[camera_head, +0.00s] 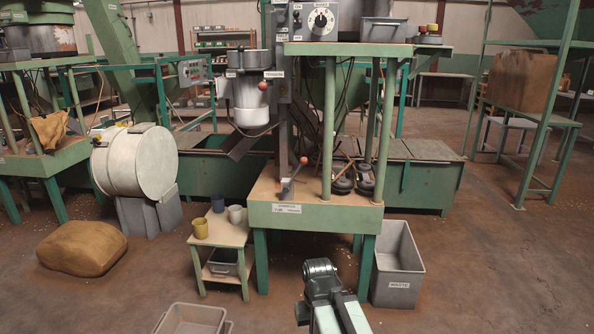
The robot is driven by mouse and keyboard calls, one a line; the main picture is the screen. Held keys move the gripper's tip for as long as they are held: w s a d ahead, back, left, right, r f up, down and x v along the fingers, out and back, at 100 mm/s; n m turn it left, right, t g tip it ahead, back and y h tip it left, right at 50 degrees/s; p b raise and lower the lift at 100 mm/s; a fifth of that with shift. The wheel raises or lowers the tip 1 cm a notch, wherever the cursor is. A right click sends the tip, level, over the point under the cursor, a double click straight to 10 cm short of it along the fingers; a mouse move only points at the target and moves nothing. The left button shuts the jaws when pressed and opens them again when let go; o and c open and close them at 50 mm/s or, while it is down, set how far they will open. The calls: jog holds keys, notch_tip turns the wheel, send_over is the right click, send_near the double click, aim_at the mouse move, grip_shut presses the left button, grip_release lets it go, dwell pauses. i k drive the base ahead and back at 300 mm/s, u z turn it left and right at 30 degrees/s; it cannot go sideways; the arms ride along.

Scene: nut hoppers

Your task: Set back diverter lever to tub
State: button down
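The diverter lever (296,172) stands on the front of the green bench (262,216), tilted to the right, with a red-brown ball knob (304,160) at its top and a small blue-grey base. A label plate (287,209) on the bench edge below it is too small to read surely. My arm rises at the bottom centre, and its dark end, my gripper (321,270), is in front of the bench, well short of the lever and apart from it. Its fingers cannot be made out.
A grey bin labelled WASTE (398,284) stands on the floor right of the bench. A small side table (222,234) with cups stands left. A grey tub (190,319) is at the bottom left. A second ball-knobbed lever (263,86) hangs higher. Green posts (328,130) rise right of the diverter lever.

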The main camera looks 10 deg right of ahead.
aim_at(303, 161)
jog(key=u, duration=0.55)
jog(key=i, duration=1.45)
jog(key=u, duration=0.2)
